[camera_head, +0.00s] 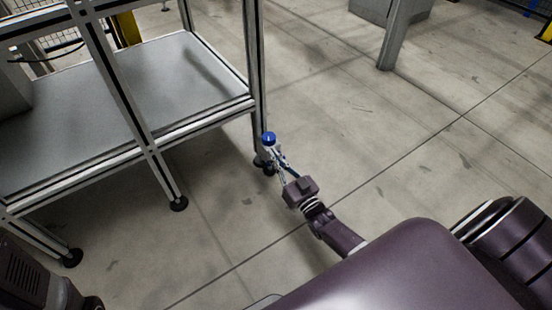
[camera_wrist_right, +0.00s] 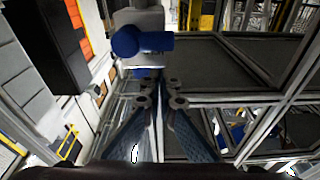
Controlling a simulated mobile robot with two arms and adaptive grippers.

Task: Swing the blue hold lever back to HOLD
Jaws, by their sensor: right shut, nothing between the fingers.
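The blue hold lever shows as a rounded blue end (camera_head: 268,138) beside the front corner post of the metal frame. In the right wrist view the blue lever (camera_wrist_right: 142,41) sits on a light grey body (camera_wrist_right: 138,17), just beyond my fingertips. Its blue bar points right from a round end. My right gripper (camera_head: 273,155) reaches up to it from below. In the right wrist view the right gripper (camera_wrist_right: 159,76) is shut, with nothing between its fingers. I cannot tell whether the fingertips touch the lever. My left gripper is not in view.
The metal frame with a grey shelf (camera_head: 180,80) stands at the left, its post (camera_head: 254,60) close to my right gripper. Another grey leg (camera_head: 392,40) stands at the back. The concrete floor (camera_head: 420,130) to the right is clear.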

